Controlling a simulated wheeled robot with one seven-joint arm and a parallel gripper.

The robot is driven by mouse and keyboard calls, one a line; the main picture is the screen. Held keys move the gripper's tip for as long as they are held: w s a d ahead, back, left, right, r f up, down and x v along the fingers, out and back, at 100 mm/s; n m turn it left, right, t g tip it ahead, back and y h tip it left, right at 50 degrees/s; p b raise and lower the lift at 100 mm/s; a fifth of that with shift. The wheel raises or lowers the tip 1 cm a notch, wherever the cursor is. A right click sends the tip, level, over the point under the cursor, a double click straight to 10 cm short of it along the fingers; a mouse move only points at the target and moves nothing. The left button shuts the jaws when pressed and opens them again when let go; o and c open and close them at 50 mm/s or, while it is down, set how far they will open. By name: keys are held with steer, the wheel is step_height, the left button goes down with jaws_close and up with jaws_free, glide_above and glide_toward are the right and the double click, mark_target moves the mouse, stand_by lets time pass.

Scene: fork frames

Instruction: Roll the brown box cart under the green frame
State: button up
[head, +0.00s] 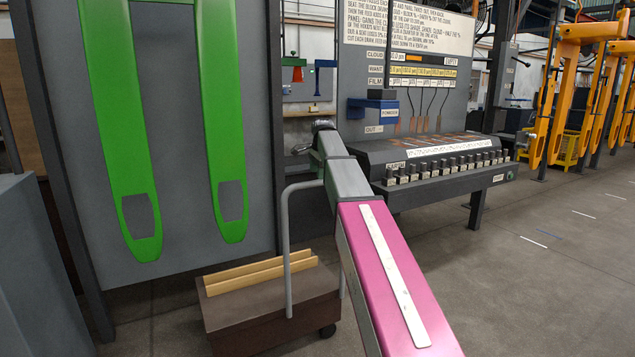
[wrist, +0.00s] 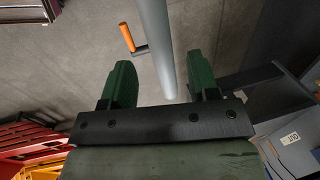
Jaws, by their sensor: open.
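The brown box cart (head: 265,310) stands on the floor at the lower middle of the head view, with pale wooden strips on top and a dark caster. The green frame (head: 222,130) shows as two long green prongs above and left of the cart, in front of a dark grey panel. My gripper (wrist: 162,84) is open in the wrist view. A grey bar (wrist: 157,45) runs between its green fingers, with gaps on both sides; I cannot tell whether it is the handle.
A workbench (head: 440,160) with a row of small blocks stands behind and right of my arm. Orange frames (head: 560,90) stand at the far right. A dark post (head: 65,170) and grey block (head: 35,270) are at left. The floor (head: 540,270) at right is clear.

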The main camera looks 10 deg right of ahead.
steer(key=shift+w+a+f, duration=0.1)
steer(key=shift+w+f, duration=0.1)
steer(key=shift+f, duration=0.9)
steer(key=shift+w+a+f, duration=0.1)
steer(key=shift+w+f, duration=0.1)
steer(key=shift+f, duration=0.9)
jaws_close()
steer(key=s+a, duration=0.3)
steer(key=a, duration=0.7)
steer(key=s+a, duration=0.3)
steer(key=a, duration=0.7)
steer(key=s+a, duration=0.4)
steer(key=a, duration=0.7)
